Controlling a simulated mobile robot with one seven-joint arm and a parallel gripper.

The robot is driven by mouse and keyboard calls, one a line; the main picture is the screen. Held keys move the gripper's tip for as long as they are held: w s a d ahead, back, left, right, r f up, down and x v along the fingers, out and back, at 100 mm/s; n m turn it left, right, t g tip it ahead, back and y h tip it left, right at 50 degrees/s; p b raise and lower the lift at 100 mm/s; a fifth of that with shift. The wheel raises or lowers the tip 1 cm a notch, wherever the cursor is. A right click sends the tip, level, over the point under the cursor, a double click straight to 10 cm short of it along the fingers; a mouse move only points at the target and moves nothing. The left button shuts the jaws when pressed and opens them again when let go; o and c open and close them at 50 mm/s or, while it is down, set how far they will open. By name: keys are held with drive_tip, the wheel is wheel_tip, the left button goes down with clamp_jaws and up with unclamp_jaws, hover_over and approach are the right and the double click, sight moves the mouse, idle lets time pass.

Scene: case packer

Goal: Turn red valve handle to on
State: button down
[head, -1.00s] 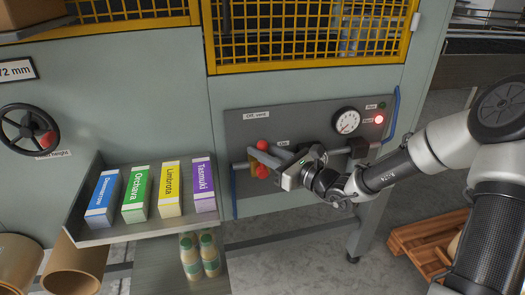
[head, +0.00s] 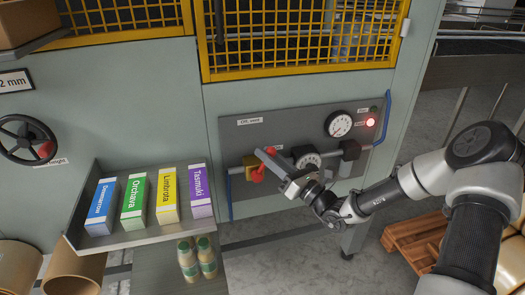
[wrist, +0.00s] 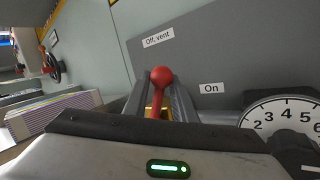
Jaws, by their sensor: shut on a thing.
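The red valve handle (wrist: 153,104) has a round red knob (wrist: 161,76) at its end. It sits between the two fingers of my gripper (wrist: 160,98) in the wrist view, and the gripper is shut on it. In the head view my gripper (head: 268,165) partly hides the handle, with the red knob (head: 269,150) showing above the fingers. The handle's knob lies between the "Off, vent" label (wrist: 158,39) and the "On" label (wrist: 211,88). The yellow valve body (head: 250,167) is on the grey panel.
A large dial gauge (wrist: 283,117) is right of the handle, and a smaller gauge (head: 339,124) is higher up. A red lamp (head: 370,122) is lit. A blue bar (head: 383,118) edges the panel's right side. A tray (head: 132,238) of coloured boxes stands left.

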drive_tip(key=w+d+f+m+t+h+p, duration=0.1)
drive_tip(key=d+f+m+t+h, duration=0.2)
drive_tip(key=m+t, duration=0.4)
drive_tip(key=shift+d+f+m+t+h+p, duration=0.35)
drive_tip(key=shift+f+m+h, duration=0.6)
drive_tip(key=shift+m, duration=2.55)
drive_tip(key=shift+f, duration=0.1)
drive_tip(key=c, duration=1.5)
unclamp_jaws()
drive_tip(key=shift+s, duration=0.1)
drive_tip(key=shift+d+f, duration=0.1)
drive_tip(key=shift+f, duration=0.05)
